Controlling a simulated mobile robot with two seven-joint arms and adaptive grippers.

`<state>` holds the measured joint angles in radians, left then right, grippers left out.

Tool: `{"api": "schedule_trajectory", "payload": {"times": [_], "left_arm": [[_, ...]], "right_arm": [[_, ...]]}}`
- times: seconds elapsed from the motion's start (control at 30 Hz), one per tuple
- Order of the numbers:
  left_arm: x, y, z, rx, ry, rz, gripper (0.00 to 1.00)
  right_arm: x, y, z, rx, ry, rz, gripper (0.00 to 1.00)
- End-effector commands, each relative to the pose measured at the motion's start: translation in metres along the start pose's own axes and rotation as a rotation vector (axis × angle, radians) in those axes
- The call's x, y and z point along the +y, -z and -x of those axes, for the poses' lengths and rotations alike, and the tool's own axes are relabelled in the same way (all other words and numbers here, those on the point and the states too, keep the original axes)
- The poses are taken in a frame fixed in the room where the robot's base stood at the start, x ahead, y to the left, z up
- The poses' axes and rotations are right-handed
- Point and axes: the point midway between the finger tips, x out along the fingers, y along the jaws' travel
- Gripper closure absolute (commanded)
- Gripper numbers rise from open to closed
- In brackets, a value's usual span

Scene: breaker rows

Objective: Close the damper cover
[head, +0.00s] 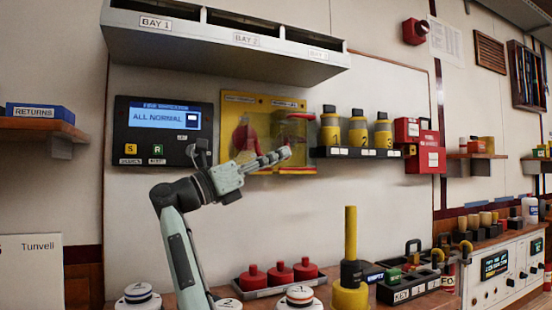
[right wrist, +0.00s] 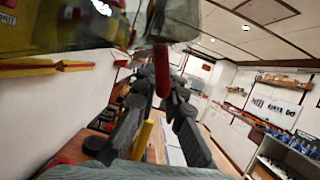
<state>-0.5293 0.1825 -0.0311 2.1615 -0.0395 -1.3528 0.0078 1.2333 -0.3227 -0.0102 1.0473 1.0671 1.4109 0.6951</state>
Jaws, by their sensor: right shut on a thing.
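The damper cover (head: 297,135) is a clear pane in front of the right part of a yellow wall panel (head: 262,101). A red bar shows at its upper right. In the right wrist view, a clear edge (right wrist: 181,22) and a red handle (right wrist: 161,70) are close up. My right gripper (head: 286,153) reaches the lower part of the cover from the left. In the right wrist view, its dark fingers (right wrist: 158,92) are shut on the red handle. How far the cover stands from the panel is hard to tell. My left gripper is not in view.
A display box (head: 160,130) is left of the panel. A shelf (head: 355,152) with several yellow-and-black canisters is to its right. A white overhead cabinet (head: 230,45) juts out above. Below, the bench holds red knobs (head: 280,274) and a tall yellow post (head: 350,235).

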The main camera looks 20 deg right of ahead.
Motion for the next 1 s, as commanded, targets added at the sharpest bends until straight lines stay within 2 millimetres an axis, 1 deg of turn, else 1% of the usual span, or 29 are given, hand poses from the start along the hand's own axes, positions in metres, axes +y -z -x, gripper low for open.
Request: {"api": "schedule_trajectory", "payload": {"times": [0.03,0.33,0.37,0.5,0.83,0.93,1.0], "left_arm": [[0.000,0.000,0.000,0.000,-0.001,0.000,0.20],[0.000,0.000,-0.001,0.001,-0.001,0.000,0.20],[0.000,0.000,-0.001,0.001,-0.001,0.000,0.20],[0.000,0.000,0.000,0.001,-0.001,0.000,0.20],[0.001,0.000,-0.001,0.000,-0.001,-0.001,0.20],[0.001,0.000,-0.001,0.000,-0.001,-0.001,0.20],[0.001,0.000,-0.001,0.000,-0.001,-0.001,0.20]], "right_arm": [[-0.001,-0.003,-0.001,-0.004,0.001,-0.004,1.00],[-0.001,-0.003,-0.001,-0.005,0.001,-0.004,1.00],[-0.001,-0.003,-0.001,-0.005,0.001,-0.004,0.87],[-0.001,-0.002,0.000,-0.004,0.001,-0.003,0.70],[0.000,-0.001,0.002,-0.002,-0.001,-0.001,0.69],[0.001,-0.001,0.011,-0.001,-0.003,-0.001,0.69],[0.001,-0.001,0.022,-0.002,-0.004,0.000,0.69]]}}
